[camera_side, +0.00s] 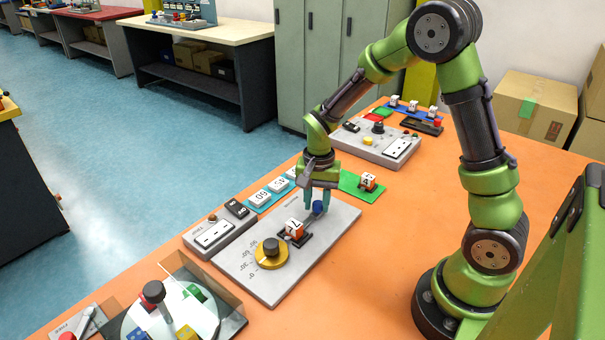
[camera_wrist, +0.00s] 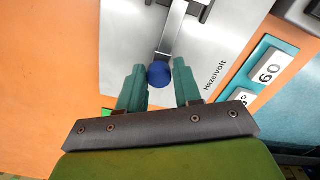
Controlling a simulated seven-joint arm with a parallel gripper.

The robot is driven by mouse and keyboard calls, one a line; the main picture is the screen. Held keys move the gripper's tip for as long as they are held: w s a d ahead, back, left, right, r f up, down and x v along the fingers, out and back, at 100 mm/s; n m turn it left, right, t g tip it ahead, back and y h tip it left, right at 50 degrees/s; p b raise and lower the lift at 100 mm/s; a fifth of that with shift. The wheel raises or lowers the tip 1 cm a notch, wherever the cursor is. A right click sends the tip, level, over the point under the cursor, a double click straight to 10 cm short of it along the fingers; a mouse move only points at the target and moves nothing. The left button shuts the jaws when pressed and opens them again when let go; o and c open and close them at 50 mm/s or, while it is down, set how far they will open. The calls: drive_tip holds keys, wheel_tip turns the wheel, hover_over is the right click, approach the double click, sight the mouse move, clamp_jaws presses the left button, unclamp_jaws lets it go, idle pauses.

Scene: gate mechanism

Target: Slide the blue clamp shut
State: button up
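The blue clamp shows as a round blue knob (camera_side: 318,207) near the far end of a light grey panel (camera_side: 335,222). In the wrist view the blue knob (camera_wrist: 159,75) sits at the end of a metal bar (camera_wrist: 172,32) that runs up over the panel. My gripper (camera_side: 320,208) is low over the panel at the knob. In the wrist view my gripper (camera_wrist: 159,84) is open, with one teal finger on each side of the knob and small gaps showing. I cannot tell the fingertips' exact height over the panel.
A white-and-orange block marked 7 (camera_side: 294,229) sits in a dark holder on the panel, beside a yellow dial (camera_side: 271,254) with a dark knob. A switch box (camera_side: 220,232) and numbered tiles (camera_side: 260,198) lie to the left. A green mat (camera_side: 357,186) lies behind.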

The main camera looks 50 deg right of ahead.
sight(316, 204)
drive_tip(key=o, duration=0.4)
drive_tip(key=shift+c, duration=0.2)
wheel_tip(316, 204, up, 17)
idle(0.4)
drive_tip(key=s+a+r+n+t+y, duration=0.1)
drive_tip(key=s+a+n+t, duration=0.2)
drive_tip(key=s, duration=0.3)
drive_tip(key=s+a+r+n+t+y, duration=0.1)
drive_tip(key=s+a+r+n+t, duration=0.1)
drive_tip(key=s+a+n+t, duration=0.2)
drive_tip(key=s+a+n, duration=0.1)
drive_tip(key=s, duration=0.1)
drive_tip(key=shift+s+r+n, duration=0.3)
drive_tip(key=shift+s, duration=0.1)
